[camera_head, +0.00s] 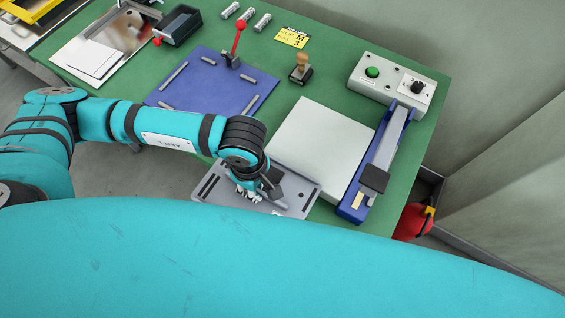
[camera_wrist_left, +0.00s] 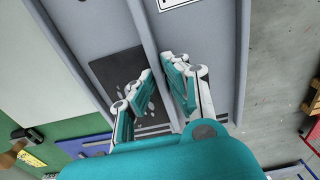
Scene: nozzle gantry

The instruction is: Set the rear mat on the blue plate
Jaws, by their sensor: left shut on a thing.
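The blue plate (camera_head: 212,92) lies flat at the middle of the green table, with grey pegs near its edges. My left gripper (camera_head: 262,192) is low over a grey tray (camera_head: 305,190) at the table's front edge. In the left wrist view its fingers (camera_wrist_left: 160,85) stand either side of a grey ridge, beside a dark flat rectangle (camera_wrist_left: 110,70). I cannot tell which piece is the rear mat. My right gripper is not in view.
A red-knobbed lever (camera_head: 237,45) stands at the blue plate's rear edge. A stamp (camera_head: 301,70) stands to its right. A large white slab (camera_head: 320,145) and a blue-based device (camera_head: 380,165) are right of the gripper. A button box (camera_head: 385,80) is at the back right.

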